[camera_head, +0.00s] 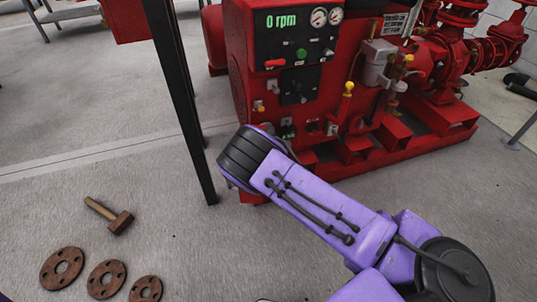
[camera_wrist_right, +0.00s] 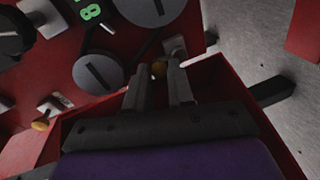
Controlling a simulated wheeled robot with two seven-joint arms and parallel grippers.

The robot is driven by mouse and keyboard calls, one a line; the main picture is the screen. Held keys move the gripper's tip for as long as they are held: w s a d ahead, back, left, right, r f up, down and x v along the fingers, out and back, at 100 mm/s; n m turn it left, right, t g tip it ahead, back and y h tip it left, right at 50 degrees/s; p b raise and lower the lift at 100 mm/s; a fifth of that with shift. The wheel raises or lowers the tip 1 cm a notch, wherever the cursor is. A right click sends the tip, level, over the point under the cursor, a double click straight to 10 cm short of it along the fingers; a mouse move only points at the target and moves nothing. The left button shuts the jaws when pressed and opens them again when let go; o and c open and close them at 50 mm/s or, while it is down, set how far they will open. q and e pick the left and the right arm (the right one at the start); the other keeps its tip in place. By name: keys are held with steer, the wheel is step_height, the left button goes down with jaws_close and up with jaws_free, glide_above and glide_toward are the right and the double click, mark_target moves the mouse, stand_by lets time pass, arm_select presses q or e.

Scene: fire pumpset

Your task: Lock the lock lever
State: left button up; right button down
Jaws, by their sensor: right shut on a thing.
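Most of the lever is hidden between the fingers. In the head view, my purple right arm reaches to the lower left of the red pumpset (camera_head: 240,60) and hides both the gripper and this lever. My left gripper is not in view.
A second yellow-tipped lever (camera_wrist_right: 41,124) is left of the fingers. A dark post (camera_head: 183,100) stands left of my right arm. A hammer (camera_head: 110,216) and several rusty flanges (camera_head: 105,266) lie on the floor at left.

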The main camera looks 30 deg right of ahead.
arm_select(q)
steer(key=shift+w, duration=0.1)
arm_select(e)
steer(key=shift+a+n, duration=0.25)
steer(key=shift+n, duration=0.25)
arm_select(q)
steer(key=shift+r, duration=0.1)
arm_select(e)
steer(key=c, duration=1)
jaws_free()
arm_select(q)
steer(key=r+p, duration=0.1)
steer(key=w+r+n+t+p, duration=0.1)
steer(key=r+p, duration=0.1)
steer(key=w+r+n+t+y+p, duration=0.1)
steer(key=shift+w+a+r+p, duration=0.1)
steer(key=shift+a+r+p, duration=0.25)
steer(key=shift+p, duration=0.05)
arm_select(e)
steer(key=v, duration=1)
steer(key=shift+s+a, duration=0.2)
